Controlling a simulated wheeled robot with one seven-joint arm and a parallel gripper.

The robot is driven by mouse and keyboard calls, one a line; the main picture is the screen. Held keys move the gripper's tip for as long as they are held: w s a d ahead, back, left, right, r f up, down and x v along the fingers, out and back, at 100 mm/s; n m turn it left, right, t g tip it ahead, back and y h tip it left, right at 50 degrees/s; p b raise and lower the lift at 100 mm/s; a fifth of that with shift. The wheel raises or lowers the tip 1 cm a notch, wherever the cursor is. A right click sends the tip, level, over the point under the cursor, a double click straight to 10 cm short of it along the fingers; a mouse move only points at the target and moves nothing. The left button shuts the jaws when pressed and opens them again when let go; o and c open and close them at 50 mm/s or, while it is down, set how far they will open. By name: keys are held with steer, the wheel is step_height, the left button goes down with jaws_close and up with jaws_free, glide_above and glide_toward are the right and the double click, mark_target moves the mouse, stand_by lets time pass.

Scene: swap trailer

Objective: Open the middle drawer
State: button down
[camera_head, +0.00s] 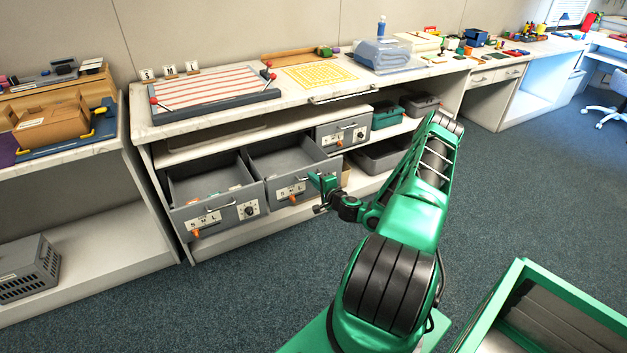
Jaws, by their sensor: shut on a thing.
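The middle drawer (290,190) is a grey drawer in the cabinet under the long counter, and it stands pulled out with its empty-looking inside showing. Its front carries an S M L label, a dial and an orange knob. My gripper (319,186) is at the right part of this front, shut on what appears to be the drawer's handle. The gripper's fingers largely hide that handle. The left drawer (222,212) is also pulled out, beside the middle one. The right drawer (342,135) is shut, higher up and farther right.
The counter (205,124) above holds a striped board, a yellow grid and a clear blue-grey bin. Green and grey bins (386,116) sit on shelves to the right. A green-framed cart or box (520,275) stands at the lower right. The carpet before the drawers is clear.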

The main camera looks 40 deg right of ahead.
steer(key=shift+s+d+f, duration=0.1)
steer(key=shift+s, duration=0.35)
steer(key=c, duration=2)
jaws_free()
steer(key=shift+o, duration=0.7)
steer(key=v, duration=1)
steer(key=shift+s+a, duration=0.2)
steer(key=shift+s, duration=0.05)
